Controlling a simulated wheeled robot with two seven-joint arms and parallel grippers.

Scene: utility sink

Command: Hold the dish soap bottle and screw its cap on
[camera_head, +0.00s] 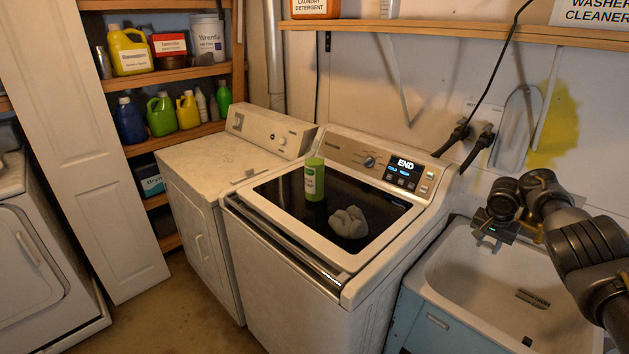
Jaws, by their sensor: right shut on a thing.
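My right gripper (489,236) is over the back left corner of the sink, at the end of my dark arm that comes in from the right. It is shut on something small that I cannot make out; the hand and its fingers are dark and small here. A green cylindrical container (314,180) with a pale label stands upright on the washer's dark lid, well to the left of the gripper. I cannot tell whether it is the dish soap bottle. I cannot pick out a loose cap. My left gripper is not in view.
A crumpled grey cloth (348,222) lies on the washer lid (280,206). The sink (451,272) is right of the washer, with a drain strip inside. Shelves at the back left hold several bottles, including a blue one (130,122). A wall shelf (440,31) runs above.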

